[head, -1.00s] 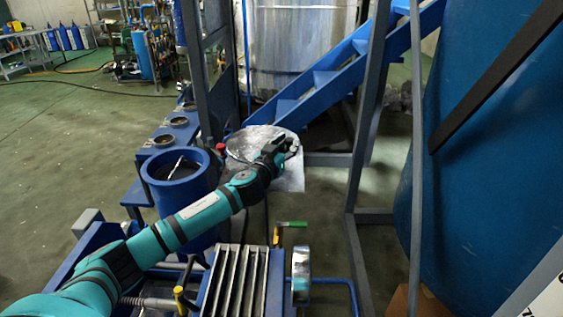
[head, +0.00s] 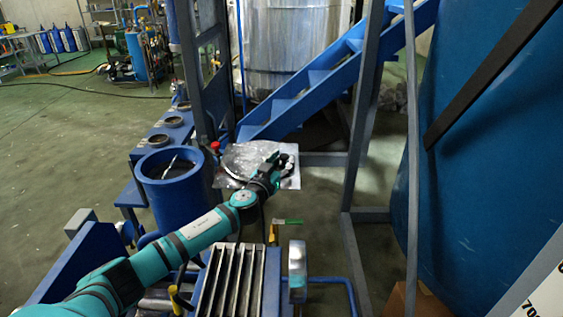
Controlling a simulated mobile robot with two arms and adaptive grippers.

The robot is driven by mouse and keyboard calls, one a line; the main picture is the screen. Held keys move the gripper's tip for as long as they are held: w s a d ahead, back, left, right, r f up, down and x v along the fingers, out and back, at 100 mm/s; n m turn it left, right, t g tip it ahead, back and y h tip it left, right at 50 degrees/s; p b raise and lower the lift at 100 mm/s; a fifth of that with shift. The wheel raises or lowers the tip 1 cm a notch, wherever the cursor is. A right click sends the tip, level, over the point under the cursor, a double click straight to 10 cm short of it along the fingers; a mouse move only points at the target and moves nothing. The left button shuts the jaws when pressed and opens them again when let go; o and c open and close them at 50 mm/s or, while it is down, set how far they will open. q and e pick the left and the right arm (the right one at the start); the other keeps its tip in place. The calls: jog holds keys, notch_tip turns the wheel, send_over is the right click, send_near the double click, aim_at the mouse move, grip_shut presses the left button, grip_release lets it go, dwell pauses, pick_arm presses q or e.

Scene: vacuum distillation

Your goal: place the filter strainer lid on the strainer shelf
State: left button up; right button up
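The filter strainer lid, a round silvery disc (head: 243,158), appears over the strainer shelf, a square grey metal plate (head: 292,182), in the middle of the head view. I cannot tell whether the lid rests on the plate or hangs just above it. My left gripper (head: 282,161) reaches in from the lower left and is at the lid's right edge, above the plate. Its fingers are small and dark here, so their grip on the lid cannot be made out. The gripper and wrist hide part of the lid and plate. My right gripper is not in view.
An open blue strainer vessel (head: 172,185) stands left of the plate, with a blue bench (head: 150,150) behind it. Blue stairs (head: 310,85) and a grey frame post (head: 362,120) stand behind and right. A slatted metal box (head: 238,285) is in front.

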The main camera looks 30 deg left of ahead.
pick_arm(q)
jog(key=shift+o, duration=1.2)
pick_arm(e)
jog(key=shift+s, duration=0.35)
pick_arm(q)
jog(key=shift+r, duration=0.2)
jog(key=shift+s+f, duration=0.1)
jog(key=shift+s, duration=0.15)
jog(key=s+b, duration=0.1)
jog(key=s, duration=1)
jog(key=shift+s+d, duration=0.25)
jog(key=shift+d, duration=0.1)
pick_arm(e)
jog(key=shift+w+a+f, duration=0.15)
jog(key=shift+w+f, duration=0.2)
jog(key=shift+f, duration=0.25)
pick_arm(q)
jog(key=shift+r, duration=0.2)
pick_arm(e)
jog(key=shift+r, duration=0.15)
